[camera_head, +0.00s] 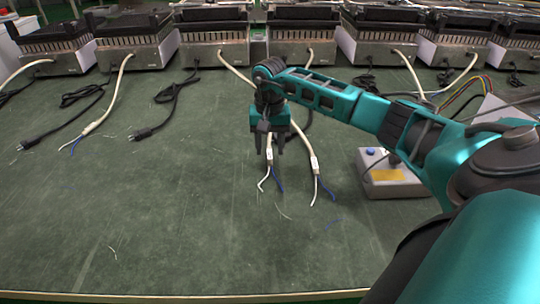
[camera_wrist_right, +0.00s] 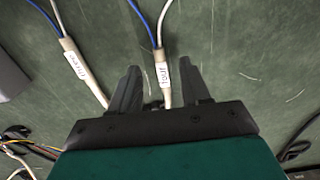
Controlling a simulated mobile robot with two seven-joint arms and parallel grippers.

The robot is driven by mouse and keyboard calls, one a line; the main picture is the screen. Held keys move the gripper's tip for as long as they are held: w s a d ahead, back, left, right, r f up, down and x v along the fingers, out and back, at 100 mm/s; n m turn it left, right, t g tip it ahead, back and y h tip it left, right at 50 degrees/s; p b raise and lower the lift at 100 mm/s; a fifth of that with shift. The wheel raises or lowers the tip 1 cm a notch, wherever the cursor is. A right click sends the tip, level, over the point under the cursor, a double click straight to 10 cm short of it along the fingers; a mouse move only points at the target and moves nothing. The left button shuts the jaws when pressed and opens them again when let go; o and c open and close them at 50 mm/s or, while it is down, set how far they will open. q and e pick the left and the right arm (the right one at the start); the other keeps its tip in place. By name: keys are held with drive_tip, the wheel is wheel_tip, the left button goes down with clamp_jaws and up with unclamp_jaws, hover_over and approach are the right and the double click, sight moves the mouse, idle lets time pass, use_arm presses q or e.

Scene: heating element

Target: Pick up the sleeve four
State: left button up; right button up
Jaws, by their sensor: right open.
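My right gripper (camera_head: 270,145) is open and points down over the green work table. It also shows in the right wrist view (camera_wrist_right: 160,70). The sleeve four (camera_wrist_right: 161,76) is a pale sleeve with a small white label, on a white cable that splits into a blue and a white wire. It lies between the two spread fingers, nearer the right one in the wrist view, with no clear contact. In the head view the sleeve four (camera_head: 271,148) is partly hidden by the gripper. The left gripper is not in view.
A similar sleeve labelled three (camera_wrist_right: 76,64) lies just outside the fingers; it also shows in the head view (camera_head: 314,162). A grey box (camera_head: 390,178) with a blue button stands to the right. Several heater units (camera_head: 215,40) line the back.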

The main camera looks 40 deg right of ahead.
sight(270, 160)
drive_tip(key=f, duration=0.2)
drive_tip(key=f+b, duration=0.1)
drive_tip(key=f, duration=0.1)
drive_tip(key=shift+w+d+f, duration=0.15)
drive_tip(key=shift+d+f, duration=0.05)
clamp_jaws()
